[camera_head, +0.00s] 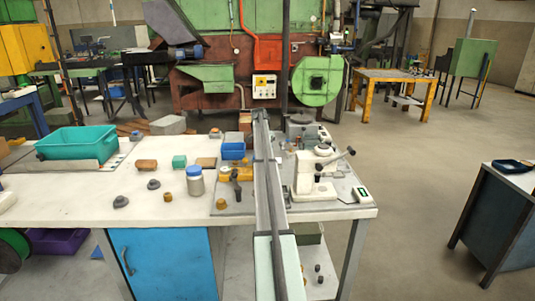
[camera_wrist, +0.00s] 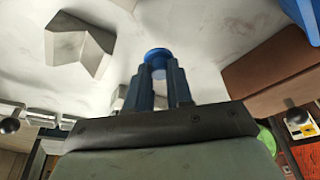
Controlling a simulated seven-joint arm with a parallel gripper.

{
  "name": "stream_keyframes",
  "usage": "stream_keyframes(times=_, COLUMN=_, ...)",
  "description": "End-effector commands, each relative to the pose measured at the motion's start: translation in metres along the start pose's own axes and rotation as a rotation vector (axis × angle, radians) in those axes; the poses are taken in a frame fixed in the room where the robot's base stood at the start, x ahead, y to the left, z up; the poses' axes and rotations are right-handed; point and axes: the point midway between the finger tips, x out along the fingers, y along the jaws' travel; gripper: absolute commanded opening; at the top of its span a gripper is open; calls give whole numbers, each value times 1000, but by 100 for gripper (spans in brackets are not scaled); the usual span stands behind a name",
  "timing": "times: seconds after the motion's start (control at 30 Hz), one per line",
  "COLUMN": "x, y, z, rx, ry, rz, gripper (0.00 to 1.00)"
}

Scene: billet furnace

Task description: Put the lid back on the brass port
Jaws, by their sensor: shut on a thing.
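My gripper (camera_wrist: 158,85) shows in the wrist view, its two blue fingers closed on a small blue part with a round, knob-like top (camera_wrist: 158,54). I cannot tell whether this part belongs to the lid. It is over a pale, worn surface. In the head view my arm hides the gripper and what it holds. Small brass-coloured pieces stand on the white bench: one short cylinder (camera_head: 168,197) near the jar and another (camera_head: 221,204) on the grey plate. I cannot tell which, if any, is the brass port.
A brown block (camera_wrist: 262,72) is right of my fingers and a grey faceted block (camera_wrist: 78,45) left.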

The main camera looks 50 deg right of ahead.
Motion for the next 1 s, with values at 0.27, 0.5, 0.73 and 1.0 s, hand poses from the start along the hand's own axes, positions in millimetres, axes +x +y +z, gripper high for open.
stream_keyframes(times=0.27, x=-47, y=-1, z=-15, rx=0, ry=1, rz=-1, gripper=0)
stream_keyframes(times=0.5, x=-80, y=-15, z=-10, rx=-18, ry=0, rz=-6, gripper=0)
stream_keyframes(times=0.73, x=-102, y=-57, z=50, rx=-84, ry=2, rz=-28, gripper=0)
stream_keyframes(times=1.0, x=-124, y=-79, z=123, rx=-140, ry=9, rz=-40, gripper=0)
